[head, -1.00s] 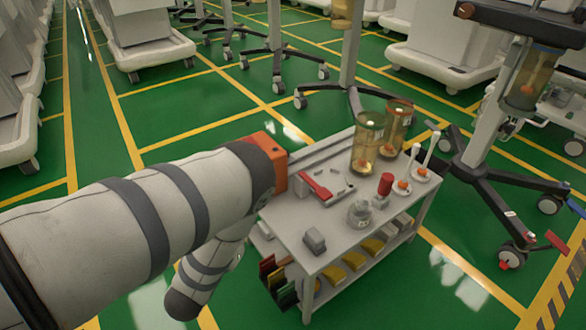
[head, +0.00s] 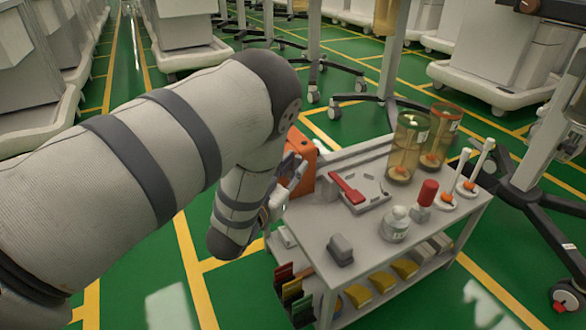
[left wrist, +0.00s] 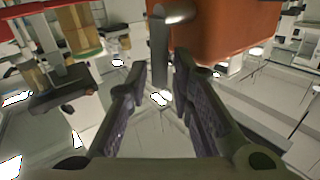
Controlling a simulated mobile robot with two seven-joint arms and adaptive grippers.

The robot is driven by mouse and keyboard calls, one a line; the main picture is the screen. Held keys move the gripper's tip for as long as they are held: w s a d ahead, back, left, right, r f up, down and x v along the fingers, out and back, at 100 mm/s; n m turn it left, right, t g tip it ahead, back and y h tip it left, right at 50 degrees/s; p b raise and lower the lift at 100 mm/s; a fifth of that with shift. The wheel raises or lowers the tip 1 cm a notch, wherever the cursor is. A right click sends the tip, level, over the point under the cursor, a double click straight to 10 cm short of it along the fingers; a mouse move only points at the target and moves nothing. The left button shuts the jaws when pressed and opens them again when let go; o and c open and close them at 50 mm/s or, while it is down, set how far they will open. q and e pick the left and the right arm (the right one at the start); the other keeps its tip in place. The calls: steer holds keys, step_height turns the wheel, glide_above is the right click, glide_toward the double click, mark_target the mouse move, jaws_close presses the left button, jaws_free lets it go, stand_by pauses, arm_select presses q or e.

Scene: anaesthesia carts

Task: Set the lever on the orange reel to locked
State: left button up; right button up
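The orange reel (head: 303,160) stands at the left end of the cart's top, partly hidden by my left arm. Its orange side fills the upper right of the left wrist view (left wrist: 225,35). A grey metal lever (left wrist: 160,55) with a rounded end shows beside the reel, near the gap between my fingertips. I cannot tell from these frames which setting it is in. My left gripper (left wrist: 158,85) is open, with its two dark fingers apart and nothing clearly gripped. In the head view it shows beside the reel (head: 291,172). My right gripper is not in view.
The cart top (head: 310,222) holds a red-handled tool on a grey tray (head: 372,192), two amber cylinders (head: 408,150), a clear jar (head: 396,224), a red-topped item (head: 426,192) and a grey block (head: 340,248). Wheeled stands are behind and right. Green floor at the front left is clear.

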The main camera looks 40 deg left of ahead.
arm_select(q)
jaws_close()
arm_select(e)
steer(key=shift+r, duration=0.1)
